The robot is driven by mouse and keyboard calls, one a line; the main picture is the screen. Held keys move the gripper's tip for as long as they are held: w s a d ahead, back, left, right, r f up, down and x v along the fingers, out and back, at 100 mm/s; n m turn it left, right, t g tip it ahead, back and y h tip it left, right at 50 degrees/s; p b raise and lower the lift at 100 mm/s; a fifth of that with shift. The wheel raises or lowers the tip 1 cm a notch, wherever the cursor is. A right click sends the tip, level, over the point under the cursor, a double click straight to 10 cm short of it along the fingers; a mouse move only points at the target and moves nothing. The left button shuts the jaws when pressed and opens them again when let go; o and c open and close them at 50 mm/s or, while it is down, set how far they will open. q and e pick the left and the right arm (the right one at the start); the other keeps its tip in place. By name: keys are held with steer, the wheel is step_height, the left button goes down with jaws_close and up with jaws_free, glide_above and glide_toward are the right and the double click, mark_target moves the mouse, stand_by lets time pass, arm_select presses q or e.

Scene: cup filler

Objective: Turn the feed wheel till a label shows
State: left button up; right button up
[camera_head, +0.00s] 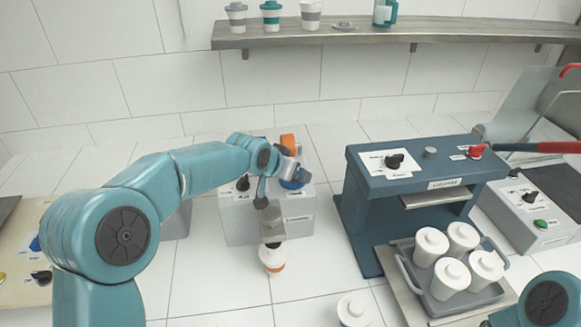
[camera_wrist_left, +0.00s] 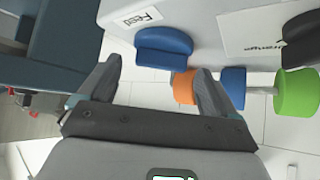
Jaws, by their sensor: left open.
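My left gripper (camera_wrist_left: 158,82) is open in the wrist view, its two fingers apart with no object held between them. A blue feed wheel (camera_wrist_left: 163,48) lies just beyond the fingertips, under a small "Feed" sign (camera_wrist_left: 140,17) on a grey box. In the head view my left arm reaches over the grey box (camera_head: 240,222), and the blue wheel (camera_head: 291,184) shows beside the gripper, partly hidden. I cannot tell whether the fingers touch the wheel. Another label (camera_wrist_left: 265,35) on the box is partly cut off. My right gripper is not in view.
A black knob (camera_head: 243,183) sits on the box. Orange (camera_wrist_left: 185,87) and green (camera_wrist_left: 296,92) parts are near my right-hand finger. A blue machine (camera_head: 430,150) stands to the right, with a tray (camera_head: 447,304) of white cups before it. A shelf (camera_head: 380,33) holds cups.

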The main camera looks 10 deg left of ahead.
arm_select(q)
steer(key=shift+w+d+f, duration=0.15)
steer(key=shift+w+f, duration=0.2)
steer(key=shift+w, duration=0.15)
steer(key=shift+w+f, duration=0.15)
steer(key=shift+f, duration=0.05)
steer(key=c, duration=1.1)
steer(key=shift+o, duration=0.2)
steer(key=shift+m+h, duration=0.3)
steer(key=shift+m, duration=0.1)
